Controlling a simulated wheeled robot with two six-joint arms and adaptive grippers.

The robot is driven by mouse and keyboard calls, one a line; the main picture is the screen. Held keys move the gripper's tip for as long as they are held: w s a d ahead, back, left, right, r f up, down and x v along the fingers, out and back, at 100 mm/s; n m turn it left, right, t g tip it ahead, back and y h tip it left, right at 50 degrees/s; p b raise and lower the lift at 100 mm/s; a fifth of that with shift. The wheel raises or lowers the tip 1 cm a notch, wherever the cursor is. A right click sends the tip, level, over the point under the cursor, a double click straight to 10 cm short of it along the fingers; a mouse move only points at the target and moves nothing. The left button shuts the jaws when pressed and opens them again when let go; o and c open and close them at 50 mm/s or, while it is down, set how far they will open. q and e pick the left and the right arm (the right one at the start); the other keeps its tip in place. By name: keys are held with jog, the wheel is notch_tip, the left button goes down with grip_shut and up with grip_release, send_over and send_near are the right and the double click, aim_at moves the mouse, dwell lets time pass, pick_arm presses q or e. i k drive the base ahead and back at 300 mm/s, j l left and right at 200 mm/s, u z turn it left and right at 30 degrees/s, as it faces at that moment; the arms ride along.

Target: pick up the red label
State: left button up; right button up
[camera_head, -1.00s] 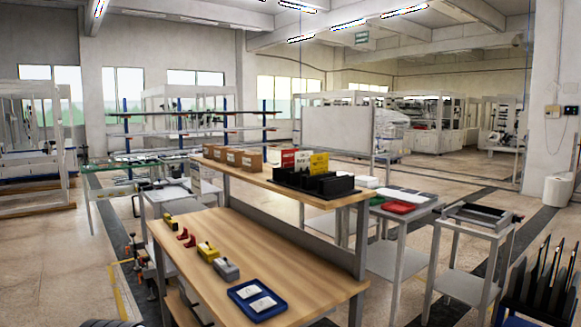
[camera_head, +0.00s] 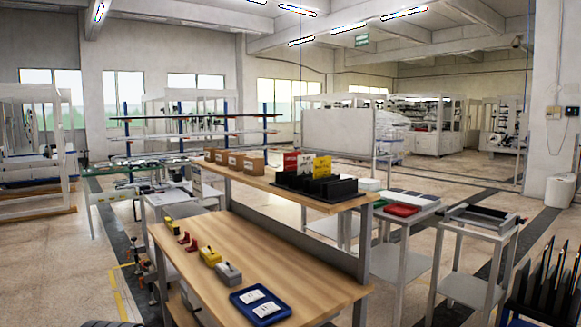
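A red label (camera_head: 290,163) stands upright at the left end of a black slotted holder (camera_head: 318,190) on the raised shelf of the wooden workbench. White and yellow labels stand close beside it on its right, and the yellow label (camera_head: 322,166) is the rightmost. The lower part of the red label is hidden by the holder. Neither of my grippers shows in the head view, and nothing touches the label.
The bench top (camera_head: 240,254) holds a blue tray (camera_head: 260,305) with white cards, grey and yellow blocks, and red pieces. Several cardboard boxes (camera_head: 234,160) line the shelf. Carts stand to the right.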

aim_at(289, 159)
jog(key=i+j, duration=0.25)
jog(key=i+j+z, duration=0.1)
jog(key=i+j, duration=0.15)
jog(key=j, duration=0.25)
jog(key=i+j, duration=0.5)
jog(key=j, duration=0.25)
jog(key=i+j+z, duration=0.1)
jog(key=j, duration=0.3)
jog(key=i+j, duration=0.35)
jog(key=i+j+z, duration=0.1)
jog(key=j, duration=0.35)
jog(key=i, duration=0.1)
